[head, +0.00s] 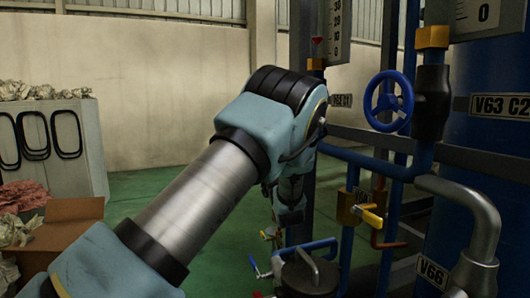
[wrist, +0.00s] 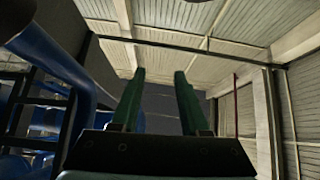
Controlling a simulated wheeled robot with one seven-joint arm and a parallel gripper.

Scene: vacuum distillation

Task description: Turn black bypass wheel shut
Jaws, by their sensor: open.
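I cannot pick out a black bypass wheel for certain in either view. A dark rounded shape (wrist: 18,14) at the top left of the wrist view is cut off by the frame, and I cannot tell what it is. In the wrist view my gripper (wrist: 159,75) is open, with two dark green fingers apart and nothing between them. It points up towards the roof and wall. In the head view my arm fills the middle, and its wrist end hangs left of the blue pipework. The fingers are not clear there.
A blue handwheel (head: 388,101) sits on a pipe at the right, beside a black fitting (head: 431,102). Yellow-handled valves (head: 371,217), a grey elbow pipe (head: 478,240) and a dark lidded thing (head: 308,274) are low down. A cardboard box (head: 65,222) stands at left. Green floor is open behind.

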